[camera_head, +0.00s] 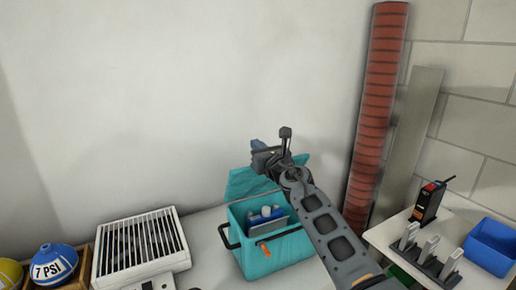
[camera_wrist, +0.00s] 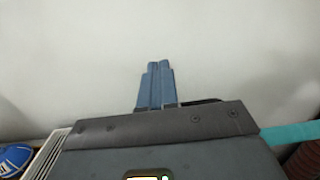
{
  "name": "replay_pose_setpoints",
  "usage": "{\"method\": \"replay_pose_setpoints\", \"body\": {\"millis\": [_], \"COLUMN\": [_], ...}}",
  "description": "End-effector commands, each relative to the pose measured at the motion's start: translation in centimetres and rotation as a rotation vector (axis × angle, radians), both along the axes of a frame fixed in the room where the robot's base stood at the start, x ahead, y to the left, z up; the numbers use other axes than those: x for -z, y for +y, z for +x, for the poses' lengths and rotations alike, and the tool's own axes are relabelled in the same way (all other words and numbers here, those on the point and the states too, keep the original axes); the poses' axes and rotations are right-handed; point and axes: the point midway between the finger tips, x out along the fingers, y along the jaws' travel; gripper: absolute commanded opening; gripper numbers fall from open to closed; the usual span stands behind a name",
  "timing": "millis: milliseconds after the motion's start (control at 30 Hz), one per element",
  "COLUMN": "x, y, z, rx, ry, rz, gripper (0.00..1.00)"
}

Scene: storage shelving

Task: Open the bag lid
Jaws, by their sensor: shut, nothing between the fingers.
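The teal bag (camera_head: 264,240) stands on the white surface in the head view. Its lid (camera_head: 245,181) is raised at the back, toward the wall, and the inside shows with some bluish and pale items in it. My gripper (camera_head: 257,146) is above the bag, in front of the raised lid, and hides part of it. In the wrist view my gripper's two blue fingers (camera_wrist: 158,68) are together, with nothing between them, against the plain wall. A strip of the teal lid (camera_wrist: 290,133) shows at the right edge there.
A white slatted heater-like box (camera_head: 140,247) stands left of the bag, with a blue ball (camera_head: 53,264) in a crate beyond. A tall red brick-patterned column (camera_head: 378,110) is at the right. Right of it, a small table holds a black device (camera_head: 429,202) and a blue bin (camera_head: 492,246).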

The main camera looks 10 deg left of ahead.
Motion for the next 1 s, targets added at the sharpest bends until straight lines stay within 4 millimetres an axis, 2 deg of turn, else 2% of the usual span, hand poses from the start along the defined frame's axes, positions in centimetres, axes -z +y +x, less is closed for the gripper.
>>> {"method": "replay_pose_setpoints", "body": {"millis": [1000], "x": [-0.08], "y": [0.44], "z": [0.72], "rx": [-0.005], "ry": [0.016], "rz": [-0.009], "gripper": [0.00]}}
